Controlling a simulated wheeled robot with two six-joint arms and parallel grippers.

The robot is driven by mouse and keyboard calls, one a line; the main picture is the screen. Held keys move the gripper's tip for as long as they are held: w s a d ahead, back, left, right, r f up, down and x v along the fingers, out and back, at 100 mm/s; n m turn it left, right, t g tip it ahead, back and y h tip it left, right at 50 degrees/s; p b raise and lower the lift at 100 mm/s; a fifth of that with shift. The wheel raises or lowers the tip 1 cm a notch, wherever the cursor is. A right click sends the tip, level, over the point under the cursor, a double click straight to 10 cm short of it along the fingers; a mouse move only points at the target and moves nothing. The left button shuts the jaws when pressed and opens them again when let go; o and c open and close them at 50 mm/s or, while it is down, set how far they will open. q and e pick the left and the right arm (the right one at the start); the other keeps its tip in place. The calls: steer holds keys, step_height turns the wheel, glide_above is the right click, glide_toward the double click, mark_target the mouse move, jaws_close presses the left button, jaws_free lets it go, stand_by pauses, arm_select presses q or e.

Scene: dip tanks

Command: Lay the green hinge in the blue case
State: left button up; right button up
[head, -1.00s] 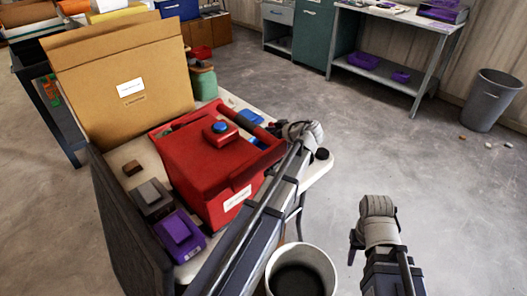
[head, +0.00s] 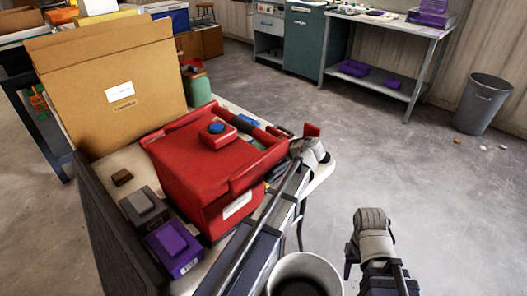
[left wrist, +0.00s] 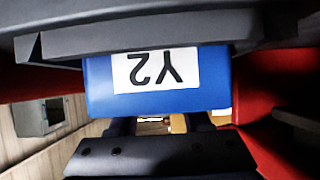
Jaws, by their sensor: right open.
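A blue block-like thing with a white label reading "Y2", upside down, fills the middle of the left wrist view (left wrist: 155,92). I cannot tell whether it is the blue case. I cannot make out a green hinge in either view. My left gripper (head: 311,150) is beyond the right end of the big red box at the table's edge. A small red piece (head: 312,130) shows just behind it; whether they touch is unclear. The left fingers are hidden in the head view. My right gripper (head: 370,228) is open over the floor, away from the table.
The big red box (head: 200,165) stands on the table with a blue-topped red piece (head: 217,133) on it. A bin (head: 484,103) stands far right. Floor between is clear.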

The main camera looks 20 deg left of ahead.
arm_select(q)
steer(key=o, duration=0.4)
steer(key=p+v, duration=0.5)
steer(key=v, duration=0.7)
steer(key=shift+p, duration=0.35)
steer(key=s+d+f+m+g+h, duration=0.2)
steer(key=s+d+f+m+h, duration=0.3)
steer(key=s+d+m, duration=0.3)
steer(key=s+d+f+m+g+h, duration=0.2)
steer(key=s+d+f+m+h, duration=0.3)
steer(key=s+d+m, duration=0.4)
steer(key=s+f+m, duration=0.1)
steer(key=s, duration=0.4)
steer(key=shift+d, duration=0.3)
steer(key=shift+s+f, duration=0.1)
steer(key=shift+f, duration=0.05)
